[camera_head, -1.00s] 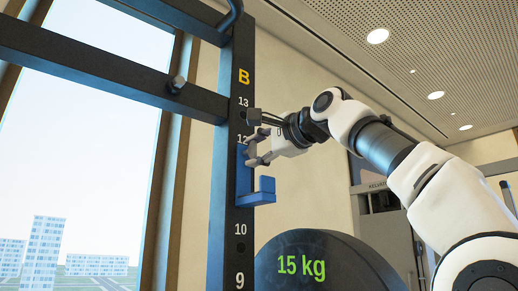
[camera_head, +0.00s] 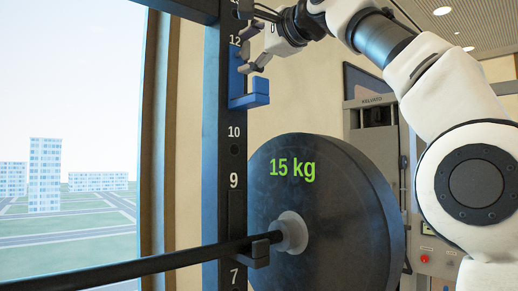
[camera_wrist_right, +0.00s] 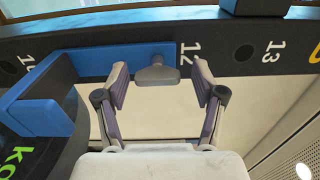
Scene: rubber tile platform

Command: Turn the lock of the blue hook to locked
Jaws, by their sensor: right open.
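The blue hook (camera_head: 250,98) is fixed to the dark rack upright below the number 12. In the right wrist view, the hook's blue plate (camera_wrist_right: 95,62) runs along the upright, with its arm jutting out at the left. Its lock, a small grey knob (camera_wrist_right: 157,74), sits at the plate's end near the 12. My right gripper (camera_head: 250,48) is at the top of the hook. In the right wrist view its open fingers (camera_wrist_right: 159,80) stand on either side of the knob, with a gap on both sides. The left gripper is not in view.
A 15 kg weight plate (camera_head: 335,205) hangs on a black bar (camera_head: 150,262) below the hook. The bar rests on a lower hook (camera_head: 257,250) of the dark upright (camera_head: 224,145). A window is at the left, and a grey machine (camera_head: 377,150) stands behind.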

